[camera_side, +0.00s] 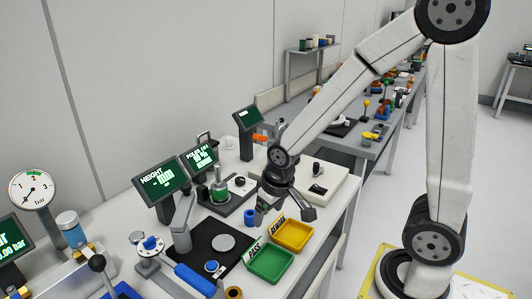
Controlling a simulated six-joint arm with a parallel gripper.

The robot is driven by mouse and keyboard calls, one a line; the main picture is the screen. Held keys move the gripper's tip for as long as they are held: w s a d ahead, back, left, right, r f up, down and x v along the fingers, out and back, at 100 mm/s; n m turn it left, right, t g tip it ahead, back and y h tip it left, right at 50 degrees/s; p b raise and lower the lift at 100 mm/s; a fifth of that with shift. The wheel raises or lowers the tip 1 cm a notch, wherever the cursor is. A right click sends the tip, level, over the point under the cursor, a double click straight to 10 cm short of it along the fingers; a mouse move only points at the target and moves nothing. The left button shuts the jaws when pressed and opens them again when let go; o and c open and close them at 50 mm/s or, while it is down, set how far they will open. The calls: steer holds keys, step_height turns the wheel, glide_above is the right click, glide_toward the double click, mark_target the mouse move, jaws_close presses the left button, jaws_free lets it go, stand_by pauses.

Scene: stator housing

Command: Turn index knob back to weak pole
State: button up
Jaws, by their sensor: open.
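A station with a green-lit screen reading "POLES" (200,158) stands at the middle of the bench. In front of it, a dark base carries a green and grey cylinder with an upright rod (219,188). A small black knob (239,181) sits on that base to the right of the cylinder; it may be the index knob, but its marks are too small to read. My gripper (286,211) is open and empty, to the right of this base and above the bench. Its fingers point down, apart from the knob.
A green PASS tray (271,279) and a yellow REWORK tray (304,232) lie in front of my gripper. A HEIGHT screen (161,179) with a dark plate stands left. A pale plate with black parts (328,188) lies right. A pressure gauge (32,188) is far left.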

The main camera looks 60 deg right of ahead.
steer(key=w+d+f+m+h, duration=0.1)
steer(key=w+d+m, duration=0.45)
steer(key=w, duration=0.75)
steer(key=m+g+h, duration=0.1)
steer(key=m+h, duration=0.2)
steer(key=m, duration=0.3)
glide_toward(240, 179)
steer(key=shift+w+d+f+m, duration=0.2)
steer(key=shift+f+m, duration=0.25)
steer(key=shift+m, duration=0.2)
steer(key=shift+f, duration=0.1)
steer(key=shift+x, duration=3.8)
steer(key=shift+s, duration=0.15)
steer(key=shift+c, duration=0.2)
jaws_close()
